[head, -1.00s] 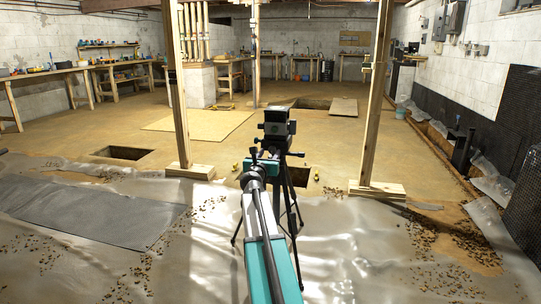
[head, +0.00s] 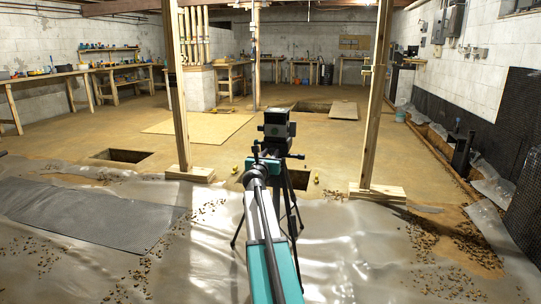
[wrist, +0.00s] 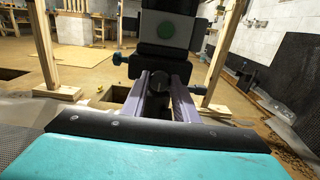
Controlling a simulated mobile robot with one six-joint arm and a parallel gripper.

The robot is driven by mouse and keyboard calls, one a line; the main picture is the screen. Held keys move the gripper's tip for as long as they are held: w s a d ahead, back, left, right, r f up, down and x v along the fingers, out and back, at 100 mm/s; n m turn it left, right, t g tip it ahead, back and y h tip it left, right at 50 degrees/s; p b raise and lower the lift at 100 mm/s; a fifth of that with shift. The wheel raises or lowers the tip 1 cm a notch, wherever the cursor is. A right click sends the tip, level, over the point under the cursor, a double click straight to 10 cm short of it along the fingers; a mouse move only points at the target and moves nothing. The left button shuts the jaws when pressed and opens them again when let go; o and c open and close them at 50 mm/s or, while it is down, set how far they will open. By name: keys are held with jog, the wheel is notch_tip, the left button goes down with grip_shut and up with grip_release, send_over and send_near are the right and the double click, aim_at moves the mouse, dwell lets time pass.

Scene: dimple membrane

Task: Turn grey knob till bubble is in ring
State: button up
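A black instrument (head: 277,129) stands on a dark tripod (head: 291,205) beyond the end of my arm. The bubble and the ring are too small to make out. Small blue-grey knobs (wrist: 121,88) stick out at its sides. My gripper (wrist: 163,80) reaches in below the instrument with its two fingers apart. A dark grey rounded knob (wrist: 162,98) shows between the fingers; I cannot tell whether they touch it. In the head view my arm hides the fingertips.
Wooden posts (head: 176,90) (head: 376,100) stand left and right of the tripod on wooden feet. Open floor pits (head: 122,156) lie at left and behind the tripod. Plastic sheeting (head: 350,245) with scattered gravel covers the near floor. Workbenches line the back walls.

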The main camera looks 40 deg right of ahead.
jog(key=shift+a+r+n+p, duration=0.15)
jog(key=shift+n+p, duration=0.45)
jog(key=shift+p, duration=0.6)
jog(key=n+p, duration=0.2)
jog(key=p, duration=0.2)
jog(key=shift+w+r, duration=0.1)
jog(key=n+p, duration=0.6)
jog(key=p, duration=0.3)
jog(key=shift+w+n+p, duration=0.15)
jog(key=shift+n+p, duration=0.15)
jog(key=shift+n, duration=0.1)
jog(key=n+p, duration=0.6)
jog(key=p, duration=0.2)
jog(key=shift+n, duration=0.4)
jog(key=shift+f+n+p, duration=0.2)
jog(key=shift+n+p, duration=0.6)
jog(key=shift+p, duration=0.15)
jog(key=shift+f+n+p, duration=0.2)
jog(key=shift+n+p, duration=0.6)
jog(key=shift+p, duration=0.1)
jog(key=o, duration=1)
jog(key=shift+a, duration=0.15)
